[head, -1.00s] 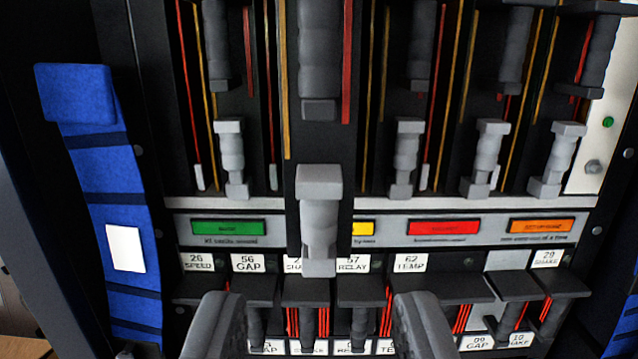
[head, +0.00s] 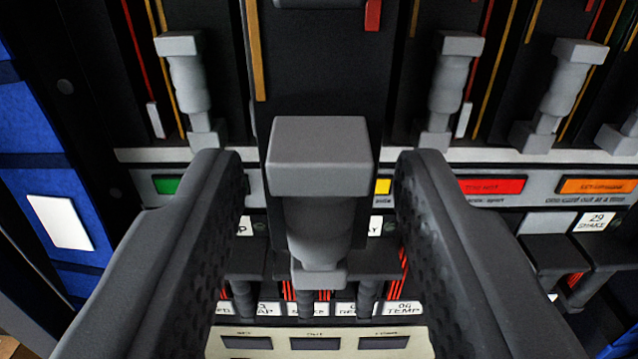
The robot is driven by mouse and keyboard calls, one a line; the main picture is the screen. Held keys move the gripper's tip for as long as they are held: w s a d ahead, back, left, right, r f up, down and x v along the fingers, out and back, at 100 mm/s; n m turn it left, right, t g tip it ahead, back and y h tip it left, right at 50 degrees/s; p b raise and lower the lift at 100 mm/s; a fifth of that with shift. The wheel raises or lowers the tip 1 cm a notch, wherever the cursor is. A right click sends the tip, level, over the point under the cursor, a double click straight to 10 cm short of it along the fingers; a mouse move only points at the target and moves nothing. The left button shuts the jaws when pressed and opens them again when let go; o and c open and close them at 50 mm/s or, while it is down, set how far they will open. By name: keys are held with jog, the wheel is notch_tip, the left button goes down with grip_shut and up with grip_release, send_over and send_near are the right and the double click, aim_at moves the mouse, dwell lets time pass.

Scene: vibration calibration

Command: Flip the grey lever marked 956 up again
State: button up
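A grey lever (head: 318,155) with a block-shaped end juts out from a black panel strip in the middle of the head view, its handle pointing down. No 956 marking is legible on or near it. My gripper (head: 320,170) is open, with one dark finger on each side of this lever. Gaps show between both fingers and the lever, so it does not look gripped. The fingers hide parts of the label strip and the coloured plates beside the lever.
Other grey levers stand close by, one on the left (head: 188,85) and two on the right (head: 452,85) (head: 567,85). Below are dark lower levers (head: 368,285) and a pale panel (head: 315,345). A blue strip (head: 45,150) runs down the left.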

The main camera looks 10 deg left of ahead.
grip_shut()
jog(key=shift+r, duration=0.15)
jog(key=shift+w+r+g+p, duration=0.35)
jog(key=shift+g+p, duration=0.2)
jog(key=shift+g, duration=0.15)
jog(key=shift+a+f+p, duration=0.1)
jog(key=shift+p, duration=0.35)
grip_release()
